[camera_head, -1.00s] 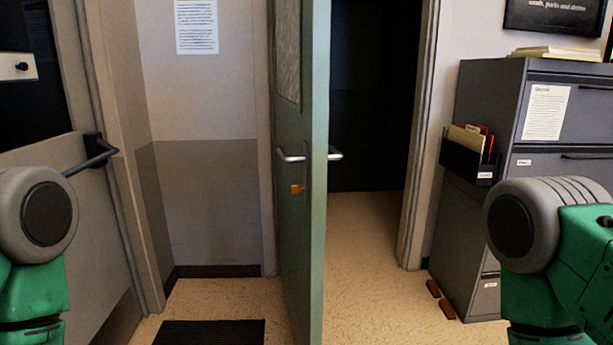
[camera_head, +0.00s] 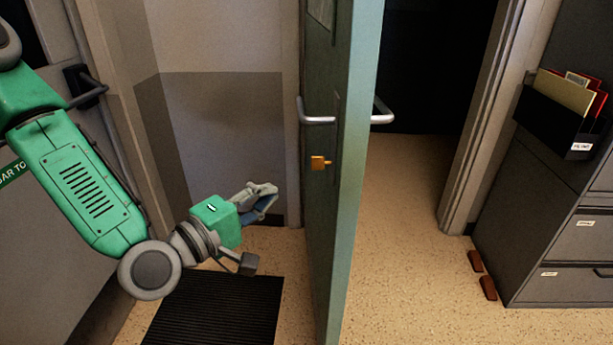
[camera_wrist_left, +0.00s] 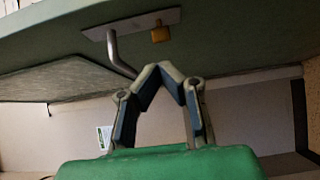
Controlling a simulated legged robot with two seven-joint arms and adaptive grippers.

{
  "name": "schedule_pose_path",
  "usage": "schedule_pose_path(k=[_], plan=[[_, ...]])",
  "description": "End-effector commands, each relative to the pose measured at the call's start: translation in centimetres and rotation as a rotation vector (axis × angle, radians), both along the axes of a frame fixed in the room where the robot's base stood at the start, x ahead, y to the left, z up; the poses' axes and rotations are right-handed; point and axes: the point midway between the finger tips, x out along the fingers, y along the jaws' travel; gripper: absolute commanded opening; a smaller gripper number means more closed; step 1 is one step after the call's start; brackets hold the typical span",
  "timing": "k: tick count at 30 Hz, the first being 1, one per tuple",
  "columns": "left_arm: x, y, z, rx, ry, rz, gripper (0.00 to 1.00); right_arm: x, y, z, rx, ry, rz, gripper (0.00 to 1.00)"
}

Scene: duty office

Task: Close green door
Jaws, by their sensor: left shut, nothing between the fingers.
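The green door (camera_head: 357,200) stands open, seen nearly edge-on in the head view, with a silver lever handle on each side. The near-left lever (camera_head: 318,118) sits above a brass lock with a key (camera_head: 319,162). My left gripper (camera_head: 272,192) is shut and empty, to the left of the door and below the lever, apart from the door face. In the left wrist view the fingers (camera_wrist_left: 172,68) meet at their tips, with the door (camera_wrist_left: 235,35), the lever (camera_wrist_left: 120,58) and the lock (camera_wrist_left: 160,34) beyond them. My right gripper is out of view.
A dark doorway (camera_head: 435,70) opens right of the door. A black mat (camera_head: 215,310) lies on the floor. Another door with a bar (camera_head: 88,92) is at left.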

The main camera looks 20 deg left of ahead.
Motion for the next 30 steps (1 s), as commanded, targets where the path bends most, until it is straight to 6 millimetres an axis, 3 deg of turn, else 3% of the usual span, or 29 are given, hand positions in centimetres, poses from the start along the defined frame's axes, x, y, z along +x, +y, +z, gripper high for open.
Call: schedule_pose_path(k=[9, 20, 24, 30], plan=[[2.3, -0.5, -0.8, 0.001, -0.003, -0.001, 0.00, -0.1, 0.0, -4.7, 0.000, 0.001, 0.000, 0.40], [9.6, -3.3, -0.3, 0.004, 0.002, -0.003, 0.00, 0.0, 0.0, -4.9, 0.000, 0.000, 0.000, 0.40], [10.2, -5.5, -0.4, 0.005, 0.003, -0.005, 0.00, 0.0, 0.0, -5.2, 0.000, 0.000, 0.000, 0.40], [10.8, -6.6, -0.3, 0.003, 0.004, -0.002, 0.00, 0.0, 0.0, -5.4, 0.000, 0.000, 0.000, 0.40]])
